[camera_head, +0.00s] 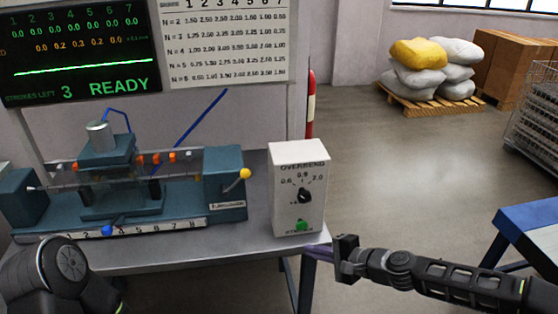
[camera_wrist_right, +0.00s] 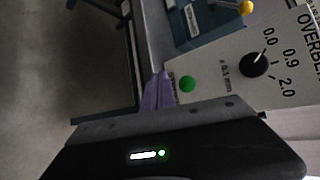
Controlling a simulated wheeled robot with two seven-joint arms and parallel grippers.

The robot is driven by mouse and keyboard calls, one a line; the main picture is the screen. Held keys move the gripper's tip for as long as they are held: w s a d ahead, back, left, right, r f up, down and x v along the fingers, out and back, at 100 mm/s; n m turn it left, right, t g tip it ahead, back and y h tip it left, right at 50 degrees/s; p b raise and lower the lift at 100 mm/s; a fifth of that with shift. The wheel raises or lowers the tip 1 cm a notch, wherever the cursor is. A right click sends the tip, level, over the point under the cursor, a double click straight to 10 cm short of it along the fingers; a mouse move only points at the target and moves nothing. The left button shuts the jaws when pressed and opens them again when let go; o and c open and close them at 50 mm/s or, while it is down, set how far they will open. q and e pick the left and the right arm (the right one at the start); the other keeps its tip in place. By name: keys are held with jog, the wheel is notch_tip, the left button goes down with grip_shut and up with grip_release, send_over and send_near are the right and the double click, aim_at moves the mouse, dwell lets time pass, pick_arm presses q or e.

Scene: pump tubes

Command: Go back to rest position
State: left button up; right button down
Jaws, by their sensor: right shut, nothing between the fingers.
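My right gripper (camera_head: 318,252) comes in from the right in the head view, with purple fingers shut and nothing between them. It is just in front of the lower right of the white control box (camera_head: 298,160), near its green button (camera_head: 302,225). In the right wrist view the closed purple fingers (camera_wrist_right: 157,92) show beside the green button (camera_wrist_right: 187,84); I cannot tell whether they touch the box. A dark link of my left arm shows at the bottom left of the head view; the left gripper is out of view.
A teal bench machine (camera_head: 120,190) with a tube and a yellow knob (camera_head: 244,174) stands on the grey table (camera_head: 180,252). The display (camera_head: 80,50) reads 3 READY. A blue table (camera_head: 530,222) stands at right. Open floor lies between, with sacks (camera_head: 435,65) on a pallet behind.

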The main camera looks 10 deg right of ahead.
jog(key=shift+d, duration=0.1)
jog(key=s+a+f+n+g+h, duration=0.1)
jog(key=s+a+f+n+g, duration=0.2)
jog(key=s+f, duration=0.55)
jog(key=s+a+f+n+g+h, duration=0.1)
jog(key=s+a+f+n+g, duration=0.1)
jog(key=s+a+f, duration=0.6)
jog(key=s+d+f+n+g+h, duration=0.2)
jog(key=s+f+n, duration=0.4)
jog(key=s, duration=0.6)
jog(key=shift+s+f+g+h, duration=0.4)
jog(key=shift+f+g, duration=0.5)
